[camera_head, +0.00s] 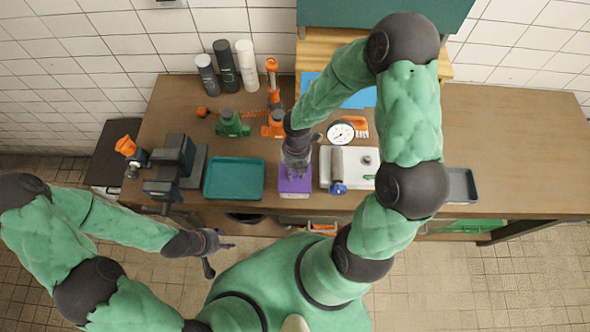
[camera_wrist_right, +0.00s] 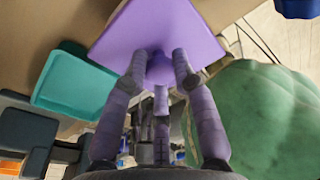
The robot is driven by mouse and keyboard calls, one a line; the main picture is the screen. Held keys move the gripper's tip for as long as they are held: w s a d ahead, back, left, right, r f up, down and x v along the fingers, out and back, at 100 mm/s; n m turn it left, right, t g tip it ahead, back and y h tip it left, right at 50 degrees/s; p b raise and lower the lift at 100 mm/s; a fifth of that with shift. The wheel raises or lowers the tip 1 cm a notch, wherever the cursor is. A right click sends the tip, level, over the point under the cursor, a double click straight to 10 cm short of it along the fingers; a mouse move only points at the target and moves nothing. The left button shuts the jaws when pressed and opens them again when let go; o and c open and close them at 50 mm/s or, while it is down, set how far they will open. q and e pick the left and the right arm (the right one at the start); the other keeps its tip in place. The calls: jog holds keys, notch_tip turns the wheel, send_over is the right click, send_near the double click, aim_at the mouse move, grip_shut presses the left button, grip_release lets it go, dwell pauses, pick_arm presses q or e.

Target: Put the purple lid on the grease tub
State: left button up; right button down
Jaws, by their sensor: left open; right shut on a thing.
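The purple lid (camera_head: 296,184) is at the front edge of the workbench, under my right gripper (camera_head: 297,165). In the right wrist view the lid (camera_wrist_right: 205,40) is a flat purple square with a small knob, and the fingers of my right gripper (camera_wrist_right: 160,70) are shut on that knob. A lighter strip shows below the lid's front edge in the head view. I cannot tell whether it is the grease tub, which I cannot make out otherwise. My left gripper (camera_head: 215,250) is open and empty, in front of the bench at the left.
A teal tray (camera_head: 234,179) lies left of the lid, and a black vise (camera_head: 172,170) further left. A white case (camera_head: 350,168) with a blue-ended cylinder (camera_head: 338,170) is close on the right. A gauge (camera_head: 340,133) and green and orange items stand behind.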

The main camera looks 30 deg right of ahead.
jog(key=shift+f, duration=0.2)
jog(key=shift+c, duration=2.1)
grip_release()
jog(key=shift+r, duration=0.15)
jog(key=shift+r+p, duration=3.4)
jog(key=shift+p, duration=0.2)
grip_shut()
